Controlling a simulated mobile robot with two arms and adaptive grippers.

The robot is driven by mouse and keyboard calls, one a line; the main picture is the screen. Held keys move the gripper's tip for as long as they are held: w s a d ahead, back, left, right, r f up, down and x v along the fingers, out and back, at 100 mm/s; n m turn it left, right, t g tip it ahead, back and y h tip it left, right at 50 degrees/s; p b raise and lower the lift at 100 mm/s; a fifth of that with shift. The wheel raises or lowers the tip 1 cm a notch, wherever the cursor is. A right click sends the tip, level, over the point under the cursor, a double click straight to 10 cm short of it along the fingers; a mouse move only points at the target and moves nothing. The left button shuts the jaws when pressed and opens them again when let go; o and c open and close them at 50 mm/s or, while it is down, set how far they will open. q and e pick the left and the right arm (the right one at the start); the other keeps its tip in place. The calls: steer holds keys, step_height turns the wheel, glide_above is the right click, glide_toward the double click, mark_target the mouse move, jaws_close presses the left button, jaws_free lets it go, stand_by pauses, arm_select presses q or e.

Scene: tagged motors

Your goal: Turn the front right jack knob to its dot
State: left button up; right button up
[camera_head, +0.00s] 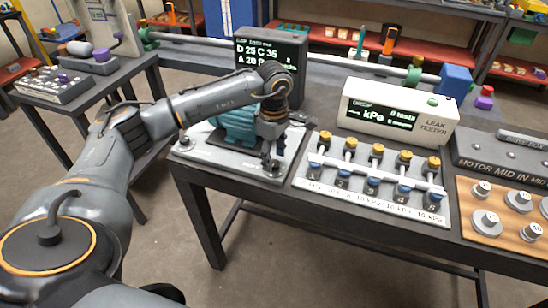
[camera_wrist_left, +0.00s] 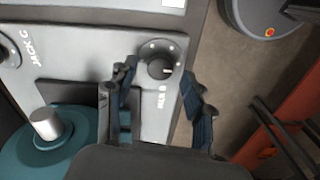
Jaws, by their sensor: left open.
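My left gripper (camera_head: 271,163) is over the front right corner of the grey base plate (camera_head: 215,165) that carries the teal motor (camera_head: 236,121). In the left wrist view the open gripper (camera_wrist_left: 160,92) has one dark finger on each side of a round black jack knob (camera_wrist_left: 159,68). The fingers look apart from the knob. The knob has a pale pointer mark, and its grey dial has small pale dots around it. The label beside it is partly legible and seems to read Jack B. In the head view my gripper hides this knob.
Another knob (camera_wrist_left: 8,50), labelled Jack C, is at the left of the wrist view. The motor's pale shaft (camera_wrist_left: 46,124) stands near the left finger. A valve rack (camera_head: 372,185) and leak tester (camera_head: 395,112) stand right of the plate. A dark display (camera_head: 270,55) is behind.

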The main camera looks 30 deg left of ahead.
mark_target(274, 163)
arm_select(q)
step_height(274, 163, up, 11)
stand_by(0.3)
steer(key=shift+f, duration=0.1)
